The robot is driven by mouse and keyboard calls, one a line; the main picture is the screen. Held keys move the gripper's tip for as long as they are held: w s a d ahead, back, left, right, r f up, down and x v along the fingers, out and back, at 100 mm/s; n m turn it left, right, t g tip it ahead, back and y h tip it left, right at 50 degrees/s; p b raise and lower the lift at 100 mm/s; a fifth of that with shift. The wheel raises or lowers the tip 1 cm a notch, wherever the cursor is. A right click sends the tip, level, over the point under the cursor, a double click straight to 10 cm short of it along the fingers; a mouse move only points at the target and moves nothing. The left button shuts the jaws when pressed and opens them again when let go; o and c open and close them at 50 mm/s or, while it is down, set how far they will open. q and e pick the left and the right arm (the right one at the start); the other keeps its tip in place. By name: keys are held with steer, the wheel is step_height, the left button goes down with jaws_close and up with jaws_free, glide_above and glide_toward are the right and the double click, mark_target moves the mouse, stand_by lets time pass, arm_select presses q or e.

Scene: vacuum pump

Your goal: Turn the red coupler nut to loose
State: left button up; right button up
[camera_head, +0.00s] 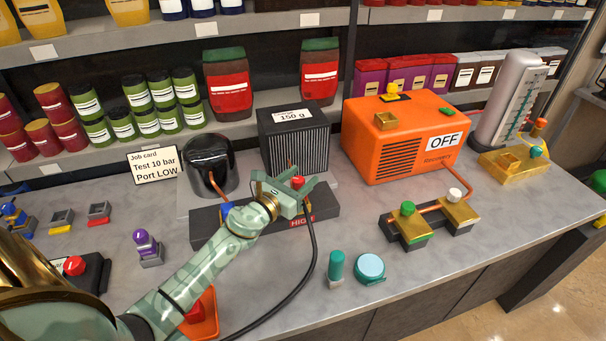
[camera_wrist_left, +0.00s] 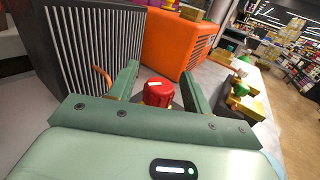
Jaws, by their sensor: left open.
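The red coupler nut (camera_head: 298,182) sits on top of a brass fitting at the end of the dark block marked HIGH (camera_head: 325,207). In the left wrist view the red nut (camera_wrist_left: 158,92), with a white mark on its top, stands between my two green fingers. My left gripper (camera_head: 306,186) is open around the nut; I cannot tell whether either finger touches it. The fitting below the nut is mostly hidden. A black hose (camera_head: 312,250) hangs from the block toward the front. My right gripper is not in view.
A black ribbed box (camera_head: 293,140) marked 150 g stands just behind the block, with the orange recovery unit (camera_head: 400,138) showing OFF to its right. A valve block with green and white knobs (camera_head: 430,222), a teal cylinder (camera_head: 336,266) and a round teal piece (camera_head: 370,268) stand nearer the front.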

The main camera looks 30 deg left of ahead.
arm_select(q)
steer(key=shift+w+d, duration=0.1)
steer(key=shift+w, duration=0.65)
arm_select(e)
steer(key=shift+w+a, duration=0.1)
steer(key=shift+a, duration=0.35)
arm_select(q)
steer(key=c, duration=1)
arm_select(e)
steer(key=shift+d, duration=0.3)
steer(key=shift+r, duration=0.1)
